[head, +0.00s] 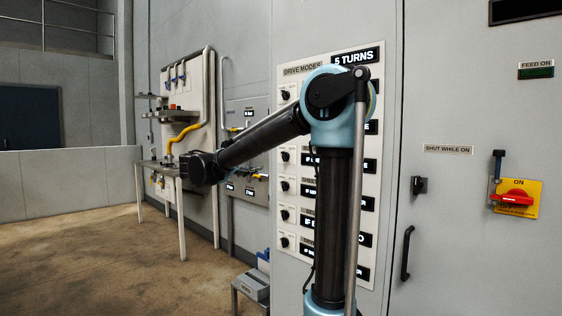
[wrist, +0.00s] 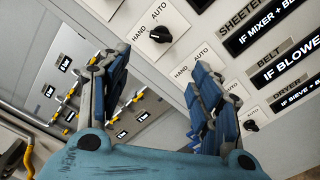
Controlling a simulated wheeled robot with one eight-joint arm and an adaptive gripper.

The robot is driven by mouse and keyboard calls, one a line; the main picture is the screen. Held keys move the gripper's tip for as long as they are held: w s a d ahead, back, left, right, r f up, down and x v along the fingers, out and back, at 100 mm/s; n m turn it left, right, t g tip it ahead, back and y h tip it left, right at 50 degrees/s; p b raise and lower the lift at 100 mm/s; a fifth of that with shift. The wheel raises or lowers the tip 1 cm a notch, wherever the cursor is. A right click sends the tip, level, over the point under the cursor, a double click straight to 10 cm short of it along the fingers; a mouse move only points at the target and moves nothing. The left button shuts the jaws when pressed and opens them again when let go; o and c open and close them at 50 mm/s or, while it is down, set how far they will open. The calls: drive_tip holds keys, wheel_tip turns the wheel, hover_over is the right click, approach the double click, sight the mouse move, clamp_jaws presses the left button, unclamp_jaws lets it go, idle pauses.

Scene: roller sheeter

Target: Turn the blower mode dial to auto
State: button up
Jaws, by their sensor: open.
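The drive modes panel (head: 302,70) carries a column of black dials, such as the top dial (head: 286,95), each beside a display. I cannot read which dial is the blower's. In the wrist view a black dial (wrist: 160,34) under HAND and AUTO labels lies beyond the gap between my fingers, and its pointer direction is unclear. A lower dial (wrist: 251,125) shows right of my right finger. The dial by the sheeter label is hidden behind that finger. My gripper (wrist: 160,68) is open and empty, apart from the dials. My arm hides part of the panel in the head view.
A grey cabinet door with a black handle (head: 407,253) and a red switch (head: 513,198) stands to the right. A bench (head: 160,165) with pipework and a yellow hose (head: 185,133) stands to the left. A small grey step (head: 252,284) sits below the panel. Floor at left is clear.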

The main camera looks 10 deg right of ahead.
sight(284, 157)
drive_tip(key=x, duration=1.6)
drive_tip(key=shift+f, duration=0.1)
